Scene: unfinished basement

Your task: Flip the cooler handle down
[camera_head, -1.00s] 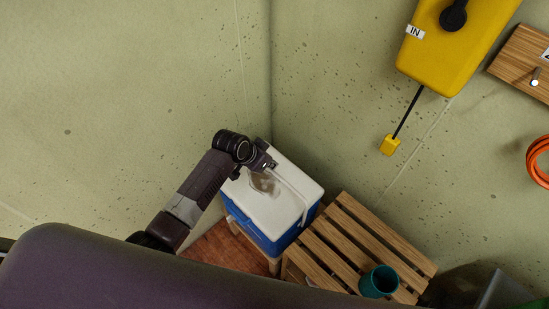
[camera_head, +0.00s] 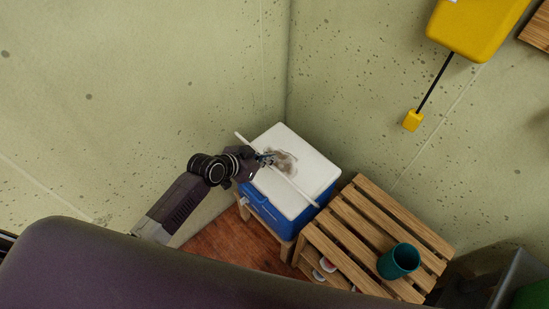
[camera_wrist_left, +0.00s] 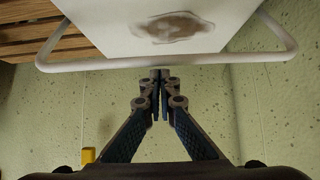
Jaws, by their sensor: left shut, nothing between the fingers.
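The cooler (camera_head: 262,207) is blue with a white lid (camera_head: 310,160) and stands in the corner. Its white handle (camera_head: 295,188) is raised off the lid and shows as a bar slanting across it, its upper-left end reaching past the lid's edge. My left gripper (camera_head: 269,158) is shut and empty, at the handle over the lid. In the left wrist view, the handle (camera_wrist_left: 225,61) is a wide bar in front of the lid (camera_wrist_left: 110,30), and the shut fingertips (camera_wrist_left: 160,76) are at its middle; I cannot tell whether they touch. My right gripper is out of view.
A slatted wooden table (camera_head: 352,235) with a teal cup (camera_head: 398,261) stands right of the cooler. Concrete walls (camera_head: 200,70) rise close behind the cooler. A yellow box (camera_head: 478,25) with a cable and yellow plug (camera_head: 412,120) hangs on the right wall.

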